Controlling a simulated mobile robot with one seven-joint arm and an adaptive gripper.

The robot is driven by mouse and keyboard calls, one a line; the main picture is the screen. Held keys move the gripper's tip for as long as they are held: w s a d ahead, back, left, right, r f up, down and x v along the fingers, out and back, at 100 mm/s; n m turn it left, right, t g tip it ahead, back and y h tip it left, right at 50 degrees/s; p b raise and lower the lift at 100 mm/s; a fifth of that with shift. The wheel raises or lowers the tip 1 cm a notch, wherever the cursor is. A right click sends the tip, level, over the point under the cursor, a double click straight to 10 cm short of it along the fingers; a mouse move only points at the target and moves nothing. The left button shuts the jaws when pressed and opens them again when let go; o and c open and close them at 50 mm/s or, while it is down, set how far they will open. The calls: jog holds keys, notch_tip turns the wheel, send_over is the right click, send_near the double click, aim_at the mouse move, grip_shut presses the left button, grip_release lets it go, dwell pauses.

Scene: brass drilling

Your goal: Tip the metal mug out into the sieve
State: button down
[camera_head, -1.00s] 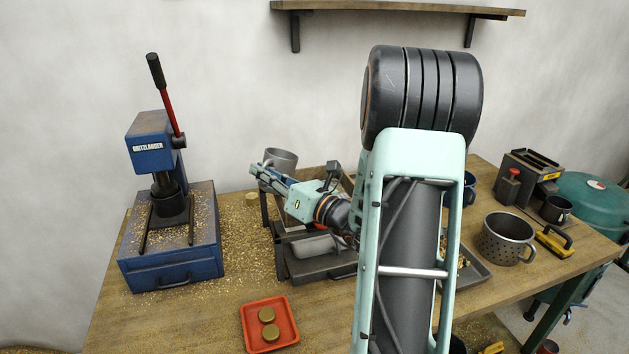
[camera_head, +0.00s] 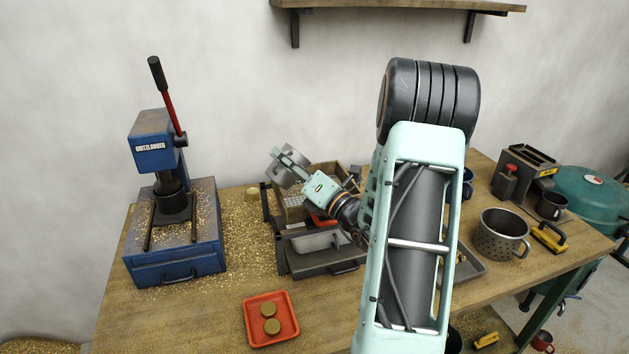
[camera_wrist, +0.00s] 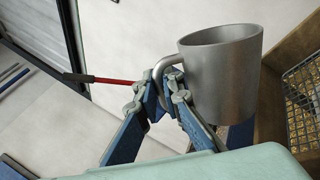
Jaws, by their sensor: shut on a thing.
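The grey metal mug (camera_head: 284,178) hangs from my gripper (camera_head: 282,157) at the back of the table, tilted in the head view. In the wrist view the mug (camera_wrist: 225,78) has its handle between the fingers of my gripper (camera_wrist: 163,88), which are shut on it. The mug's inside is hidden, so I cannot tell what it holds. The sieve appears to be the wooden-framed box with wire mesh (camera_head: 292,200), just below and right of the mug. Its wooden wall (camera_wrist: 280,62) and mesh with golden bits below show right of the mug in the wrist view.
A blue press (camera_head: 172,220) stands at the left amid brass shavings. A red tray (camera_head: 256,333) with two brass discs lies in front. A dark drawer unit (camera_head: 325,262) sits near the sieve. A dotted grey pot (camera_head: 502,236) stands at the right. A shelf (camera_head: 400,4) hangs above.

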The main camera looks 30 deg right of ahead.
aim_at(296, 151)
jog(key=shift+d+m+h, duration=0.2)
jog(key=shift+m+h, duration=0.1)
jog(key=shift+m, duration=0.3)
jog(key=shift+d+r+m+t+h+p, duration=0.25)
jog(key=shift+d+r+m+p, duration=0.1)
jog(key=shift+m+p, duration=0.25)
jog(key=shift+d+r+m+t+h+p, duration=0.15)
jog(key=shift+d+r+m+t+p, duration=0.15)
jog(key=shift+m, duration=0.4)
jog(key=shift+w+d+f+m, duration=0.1)
jog(key=shift+f+m, duration=0.05)
jog(key=shift+m, duration=0.15)
jog(key=shift+d+f+m+h, duration=0.1)
jog(key=shift+d+m+h, duration=0.35)
jog(key=shift+m, duration=0.25)
jog(key=shift+d+f+m+h+p, duration=0.1)
jog(key=shift+d+m+h+p, duration=0.2)
jog(key=shift+d+m, duration=0.3)
jog(key=shift+d+f+m+t+p, duration=0.15)
jog(key=shift+d+m+t+p, duration=0.1)
jog(key=shift+d+m+p, duration=0.3)
jog(key=shift+w+d+f+m+h+p, duration=0.1)
jog(key=shift+d+f+m+h+p, duration=0.25)
jog(key=shift+m, duration=0.35)
jog(key=shift+d+f+m+h+p, duration=0.1)
jog(key=shift+d+m+h+p, duration=0.2)
jog(key=shift+d+m+h, duration=0.3)
jog(key=shift+d+r+m+h+p, duration=0.25)
jog(key=shift+d+m+h+p, duration=0.35)
jog(key=shift+m+p, duration=0.55)
